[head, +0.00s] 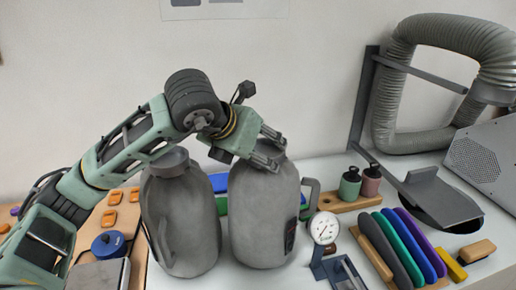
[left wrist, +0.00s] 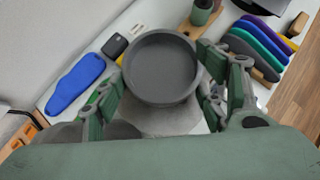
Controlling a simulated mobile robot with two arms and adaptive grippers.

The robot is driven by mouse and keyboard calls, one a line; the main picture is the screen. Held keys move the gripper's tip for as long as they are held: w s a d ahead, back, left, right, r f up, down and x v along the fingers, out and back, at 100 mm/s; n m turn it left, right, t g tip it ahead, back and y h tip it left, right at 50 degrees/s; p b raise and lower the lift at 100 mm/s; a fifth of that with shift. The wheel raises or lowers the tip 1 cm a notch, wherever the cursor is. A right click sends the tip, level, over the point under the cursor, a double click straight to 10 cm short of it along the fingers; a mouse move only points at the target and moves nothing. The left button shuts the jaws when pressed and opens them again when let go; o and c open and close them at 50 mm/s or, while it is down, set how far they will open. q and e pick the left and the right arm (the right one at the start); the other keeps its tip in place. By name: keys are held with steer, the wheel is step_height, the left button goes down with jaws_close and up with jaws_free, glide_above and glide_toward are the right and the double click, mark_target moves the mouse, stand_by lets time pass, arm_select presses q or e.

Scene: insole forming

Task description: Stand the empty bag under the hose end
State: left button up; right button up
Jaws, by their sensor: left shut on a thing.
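Two grey bottle-shaped bags with side handles stand side by side on the white table in the head view, a left bag (head: 182,225) and a right bag (head: 262,215). Which one is empty cannot be told. My left gripper (head: 268,153) is at the neck of the right bag, shut on it. In the left wrist view the right bag's round grey top (left wrist: 162,68) sits between the fingers of my left gripper (left wrist: 163,95). A ribbed grey hose (head: 388,100) loops at the back right; its end is not clearly visible. My right gripper is not in view.
A gauge (head: 323,228) stands close right of the bags. Coloured insoles (head: 390,245), a wooden block with green and pink bottles (head: 350,204), and a grey flap (head: 436,192) over a dark round opening lie further right. A grey machine (head: 485,155) stands at the right edge.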

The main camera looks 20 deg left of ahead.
arm_select(q)
steer(key=shift+f, duration=0.1)
steer(key=o, duration=1.6)
steer(key=shift+f, duration=0.2)
steer(key=o, duration=0.5)
steer(key=shift+r, duration=0.15)
